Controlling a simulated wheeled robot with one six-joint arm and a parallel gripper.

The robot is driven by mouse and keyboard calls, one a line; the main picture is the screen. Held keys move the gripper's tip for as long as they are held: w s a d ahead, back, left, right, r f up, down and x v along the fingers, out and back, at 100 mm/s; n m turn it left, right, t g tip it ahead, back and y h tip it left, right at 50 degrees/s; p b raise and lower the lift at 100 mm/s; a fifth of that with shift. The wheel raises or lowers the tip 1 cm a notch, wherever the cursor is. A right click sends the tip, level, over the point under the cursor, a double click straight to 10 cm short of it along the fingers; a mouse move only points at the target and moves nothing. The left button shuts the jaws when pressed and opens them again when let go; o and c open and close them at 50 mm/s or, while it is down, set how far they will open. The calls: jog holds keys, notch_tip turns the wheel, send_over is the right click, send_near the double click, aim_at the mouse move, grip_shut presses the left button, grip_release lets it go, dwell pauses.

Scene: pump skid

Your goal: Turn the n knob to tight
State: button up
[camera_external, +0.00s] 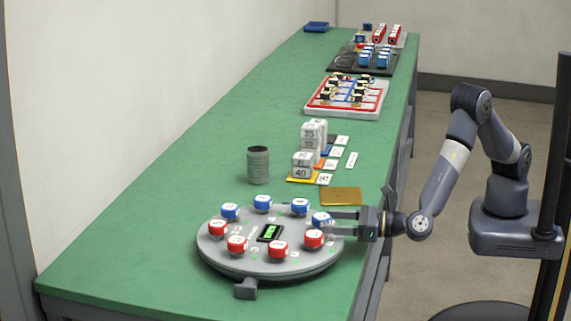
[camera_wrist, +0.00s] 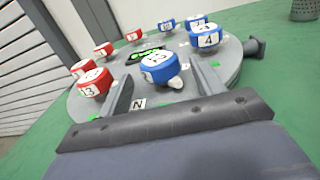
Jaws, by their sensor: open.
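A round grey turntable-like panel (camera_external: 225,262) carries a ring of red and blue knobs. A blue knob (camera_external: 321,218) at its right edge stands between the fingers of my gripper (camera_external: 331,222). In the wrist view this blue knob (camera_wrist: 158,68) has a white numbered face and a white pointer. A label reading N (camera_wrist: 139,104) lies in front of it, between my fingers. My gripper (camera_wrist: 161,70) is open, one finger on each side of the knob. I cannot tell whether either finger touches it.
A lit green display (camera_external: 270,233) is at the panel's middle. A red knob (camera_external: 313,239) and a blue knob (camera_external: 299,206) sit close to either side. A grey cylinder (camera_external: 258,165), numbered blocks (camera_external: 302,166) and a gold plate (camera_external: 341,196) stand behind on the green table (camera_external: 203,155).

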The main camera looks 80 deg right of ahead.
jog(key=shift+w, duration=0.9)
jog(key=shift+c, duration=0.3)
jog(key=shift+a, duration=0.1)
jog(key=c, duration=0.9)
